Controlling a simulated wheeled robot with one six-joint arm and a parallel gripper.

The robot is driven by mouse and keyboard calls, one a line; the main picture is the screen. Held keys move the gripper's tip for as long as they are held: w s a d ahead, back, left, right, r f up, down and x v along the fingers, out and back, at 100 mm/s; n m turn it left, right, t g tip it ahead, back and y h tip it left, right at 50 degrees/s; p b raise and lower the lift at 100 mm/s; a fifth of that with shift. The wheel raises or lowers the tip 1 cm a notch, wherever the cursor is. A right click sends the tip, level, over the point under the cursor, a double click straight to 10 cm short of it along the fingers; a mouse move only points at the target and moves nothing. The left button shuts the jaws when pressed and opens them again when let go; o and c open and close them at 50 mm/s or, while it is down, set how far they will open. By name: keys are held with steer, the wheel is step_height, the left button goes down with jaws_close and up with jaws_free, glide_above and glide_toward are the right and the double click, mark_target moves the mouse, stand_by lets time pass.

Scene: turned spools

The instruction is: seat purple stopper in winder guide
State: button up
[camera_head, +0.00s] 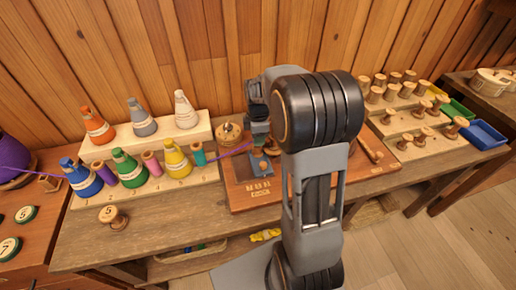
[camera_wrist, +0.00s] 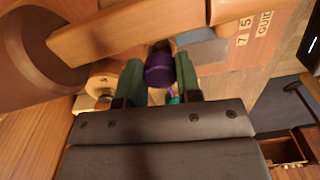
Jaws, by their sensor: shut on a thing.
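My gripper (camera_wrist: 159,80) has green fingers, shut on the purple stopper (camera_wrist: 159,66) in the wrist view. The stopper sits between the fingertips, close to a wooden bar (camera_wrist: 120,36); I cannot tell if they touch. In the head view my gripper (camera_head: 261,143) is low over the left part of the reddish winder board (camera_head: 245,205), and the stopper cannot be made out there. I cannot clearly pick out the winder guide; my arm hides part of the board.
Left of the board a stepped wooden rack (camera_head: 205,172) holds several coloured cones and small spools. A wooden spool (camera_head: 114,217) stands at the bench's front left. At right are wooden spools on blocks and a blue tray (camera_head: 485,135). A purple thread (camera_head: 235,151) runs near my gripper.

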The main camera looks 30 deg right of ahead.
steer(key=shift+f+b, duration=0.55)
steer(key=shift+f, duration=0.4)
steer(key=o, duration=1.4)
steer(key=shift+r, duration=0.1)
step_height(320, 180, up, 9)
steer(key=p, duration=0.7)
